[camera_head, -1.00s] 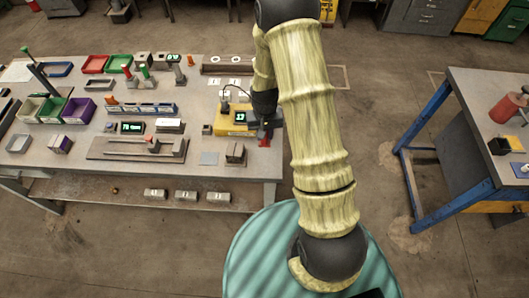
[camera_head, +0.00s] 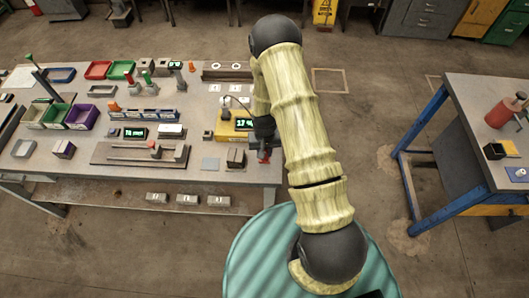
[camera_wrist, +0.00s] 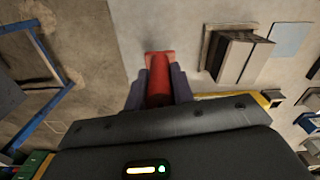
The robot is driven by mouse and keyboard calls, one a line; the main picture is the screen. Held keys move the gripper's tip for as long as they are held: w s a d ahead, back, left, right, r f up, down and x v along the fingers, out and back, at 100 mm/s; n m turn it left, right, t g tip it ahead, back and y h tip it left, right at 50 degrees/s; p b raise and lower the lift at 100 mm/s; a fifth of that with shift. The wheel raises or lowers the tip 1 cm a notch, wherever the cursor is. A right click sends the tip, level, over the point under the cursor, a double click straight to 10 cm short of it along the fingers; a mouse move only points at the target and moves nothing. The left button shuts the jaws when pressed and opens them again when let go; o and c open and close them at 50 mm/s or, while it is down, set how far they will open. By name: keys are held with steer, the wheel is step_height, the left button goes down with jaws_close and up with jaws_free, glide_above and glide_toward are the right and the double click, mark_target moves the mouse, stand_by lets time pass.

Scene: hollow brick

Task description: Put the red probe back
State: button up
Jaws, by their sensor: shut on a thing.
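My gripper (camera_head: 264,148) is shut on the red probe (camera_head: 264,157), over the right end of the workbench near its front corner. In the wrist view the red probe (camera_wrist: 158,82) stands between the two dark fingers (camera_wrist: 159,90), with a wider red end beyond their tips. Whether it touches the bench I cannot tell. The yellow meter (camera_head: 226,128), with a lit display, sits on the bench just left of my gripper. A thin dark lead arcs above it. My gripper and arm hide part of the meter's right side.
A grey block (camera_head: 236,158) and a flat pale square (camera_head: 210,163) lie left of the probe. A rail fixture (camera_head: 140,152) and several coloured bins (camera_head: 80,115) fill the bench farther left. A second blue-legged table (camera_head: 480,120) stands right, across open floor.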

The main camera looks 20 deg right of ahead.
steer(key=shift+f, duration=0.9)
steer(key=shift+f, duration=0.1)
steer(key=shift+f, duration=0.15)
steer(key=o, duration=0.9)
step_height(320, 180, up, 12)
steer(key=b, duration=0.4)
steer(key=shift+f, duration=0.25)
steer(key=shift+r, duration=0.5)
